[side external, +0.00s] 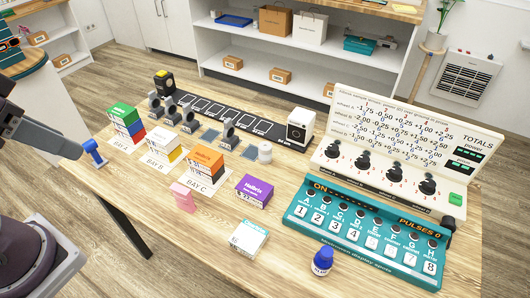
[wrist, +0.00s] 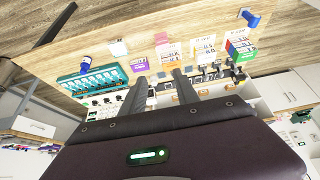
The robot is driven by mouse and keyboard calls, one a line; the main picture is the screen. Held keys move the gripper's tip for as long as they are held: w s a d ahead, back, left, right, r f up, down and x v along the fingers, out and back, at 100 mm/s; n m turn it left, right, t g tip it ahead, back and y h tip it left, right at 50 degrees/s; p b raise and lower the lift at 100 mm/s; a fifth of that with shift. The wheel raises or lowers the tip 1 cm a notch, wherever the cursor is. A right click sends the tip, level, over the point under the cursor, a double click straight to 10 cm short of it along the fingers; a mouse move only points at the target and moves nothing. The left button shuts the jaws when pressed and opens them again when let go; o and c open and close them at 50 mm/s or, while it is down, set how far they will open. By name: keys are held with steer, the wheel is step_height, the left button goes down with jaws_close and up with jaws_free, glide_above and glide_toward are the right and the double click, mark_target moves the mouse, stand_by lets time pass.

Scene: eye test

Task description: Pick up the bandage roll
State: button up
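A small white cylinder (side external: 265,152), which looks like the bandage roll, stands upright on the table in the side view, behind the purple box (side external: 254,190) and in front of the white device. In the wrist view I cannot make it out for sure; the fingers cover part of that area. My gripper (wrist: 160,76) shows in the wrist view as two dark fingers set apart with nothing held between them. In the side view my arm is at the left edge, well away from the white cylinder, and its fingers are only partly visible.
Stacked boxes (side external: 206,160) stand left of the cylinder. A row of dark holders (side external: 228,132) and a white device (side external: 300,127) stand behind. A teal button panel (side external: 365,235), blue bottle (side external: 322,262), white box (side external: 249,239), pink block (side external: 184,196) and blue object (side external: 93,154) are around.

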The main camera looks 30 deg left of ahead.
steer(key=o, duration=0.5)
steer(key=t, duration=0.6)
glide_above(262, 151)
steer(key=s, duration=0.5)
step_height(262, 151, down, 25)
steer(key=shift+t, duration=0.9)
steer(key=f, duration=0.4)
steer(key=s+f, duration=0.1)
steer(key=f, duration=0.1)
steer(key=shift+f, duration=0.3)
steer(key=x, duration=0.7)
